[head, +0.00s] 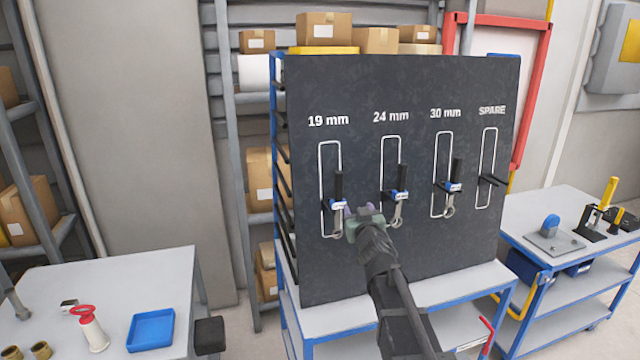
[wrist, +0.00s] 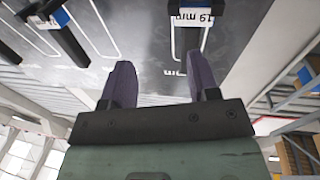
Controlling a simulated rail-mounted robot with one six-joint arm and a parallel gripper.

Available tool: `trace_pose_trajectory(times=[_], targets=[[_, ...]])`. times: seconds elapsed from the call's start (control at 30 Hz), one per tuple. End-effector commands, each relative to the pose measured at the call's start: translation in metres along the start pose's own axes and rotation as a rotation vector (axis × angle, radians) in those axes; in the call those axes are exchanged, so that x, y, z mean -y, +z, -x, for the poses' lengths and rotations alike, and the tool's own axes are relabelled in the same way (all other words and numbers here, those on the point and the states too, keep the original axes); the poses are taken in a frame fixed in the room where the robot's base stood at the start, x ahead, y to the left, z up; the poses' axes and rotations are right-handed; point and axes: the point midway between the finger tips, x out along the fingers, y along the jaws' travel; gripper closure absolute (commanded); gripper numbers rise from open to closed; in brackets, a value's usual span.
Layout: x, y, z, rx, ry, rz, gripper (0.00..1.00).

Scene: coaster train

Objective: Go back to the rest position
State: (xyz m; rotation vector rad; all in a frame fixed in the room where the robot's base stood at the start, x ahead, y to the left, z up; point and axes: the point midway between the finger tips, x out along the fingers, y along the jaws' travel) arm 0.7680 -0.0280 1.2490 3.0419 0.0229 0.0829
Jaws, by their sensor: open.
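My gripper (head: 362,214) is in front of the dark tool board (head: 350,85), by the lower end of the 19 mm place. In the wrist view my gripper (wrist: 161,80) has its two purple fingers spread, with nothing between them. Wrenches with black handles and blue labelled bands hang at the 19 mm (head: 338,190), 24 mm (head: 402,184) and 30 mm (head: 456,176) outlines. The 19 mm label (wrist: 192,18) shows just beyond the fingers in the wrist view. The SPARE peg (head: 491,180) is empty.
A left table (head: 110,275) holds a blue tray (head: 151,330), a white bottle with a red top (head: 90,328) and brass pieces. A right cart (head: 560,210) carries a clamp and a blue-knobbed fixture (head: 552,235). Shelves with boxes stand behind the board.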

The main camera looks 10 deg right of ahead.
Motion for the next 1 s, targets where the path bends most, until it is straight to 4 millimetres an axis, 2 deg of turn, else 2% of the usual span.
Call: trace_pose_trajectory(times=[0.07, 0.1, 0.17, 0.2, 0.27, 0.3, 0.33, 0.4, 0.5, 0.6, 1.0], targets=[[-0.027, 0.027, 0.017, 0.166, 0.161, 0.038, 0.45], [-0.040, 0.049, 0.035, 0.300, 0.244, 0.050, 0.45], [-0.050, 0.087, 0.074, 0.548, 0.329, 0.056, 0.45], [-0.048, 0.112, 0.106, 0.731, 0.347, 0.052, 0.45], [-0.035, 0.143, 0.157, 0.993, 0.318, 0.039, 0.45], [-0.023, 0.157, 0.190, 1.149, 0.269, 0.025, 0.45], [-0.013, 0.165, 0.213, 1.254, 0.223, 0.014, 0.45], [0.011, 0.175, 0.261, 1.449, 0.106, -0.016, 0.45], [0.037, 0.178, 0.305, 1.605, -0.023, -0.063, 0.45], [0.050, 0.180, 0.324, 1.630, -0.069, -0.096, 0.45], [0.052, 0.180, 0.321, 1.627, -0.068, -0.089, 0.45]])
